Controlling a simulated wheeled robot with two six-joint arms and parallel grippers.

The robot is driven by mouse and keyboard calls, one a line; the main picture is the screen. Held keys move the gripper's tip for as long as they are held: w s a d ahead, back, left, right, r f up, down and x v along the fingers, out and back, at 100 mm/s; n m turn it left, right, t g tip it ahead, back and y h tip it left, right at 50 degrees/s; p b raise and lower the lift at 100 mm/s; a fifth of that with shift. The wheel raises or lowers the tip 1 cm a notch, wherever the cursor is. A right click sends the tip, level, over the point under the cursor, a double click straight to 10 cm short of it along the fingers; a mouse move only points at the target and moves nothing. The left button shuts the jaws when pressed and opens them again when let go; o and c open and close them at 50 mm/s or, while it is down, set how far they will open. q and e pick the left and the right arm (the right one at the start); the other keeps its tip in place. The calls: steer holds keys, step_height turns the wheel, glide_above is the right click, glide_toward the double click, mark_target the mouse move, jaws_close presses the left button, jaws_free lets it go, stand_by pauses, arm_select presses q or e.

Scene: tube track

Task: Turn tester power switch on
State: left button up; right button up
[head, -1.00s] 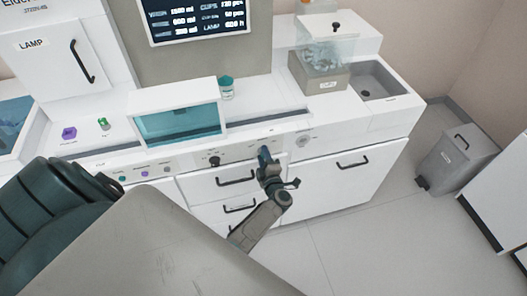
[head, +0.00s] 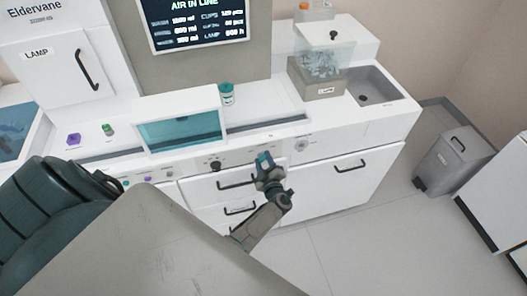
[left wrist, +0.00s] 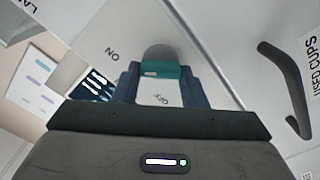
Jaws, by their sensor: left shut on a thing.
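The tester is a white bench with a grey control strip (head: 235,155) along its front edge. My left gripper (head: 264,160) is at that strip, above the drawers. In the left wrist view, the fingers of my left gripper (left wrist: 160,76) are shut on the teal tip of a switch lever (left wrist: 161,69), with a rounded grey part behind it. The ON label (left wrist: 112,53) is to the upper left and the OFF label (left wrist: 161,98) shows between the fingers. In the head view my gripper hides the switch. I cannot tell which setting it is at. My right gripper is not in view.
Drawers with black handles (head: 237,183) are below the strip. A dark knob (head: 216,165) is left of my gripper. A screen (head: 196,24) reads "AIR IN LINE". A teal-lidded jar (head: 227,94) stands on the bench. A grey bin (head: 453,160) is on the floor at right.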

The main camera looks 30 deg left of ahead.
arm_select(q)
steer(key=o, duration=1)
steer(key=shift+s, duration=0.1)
steer(key=b+v, duration=0.3)
steer(key=v, duration=0.7)
steer(key=shift+s+d, duration=0.25)
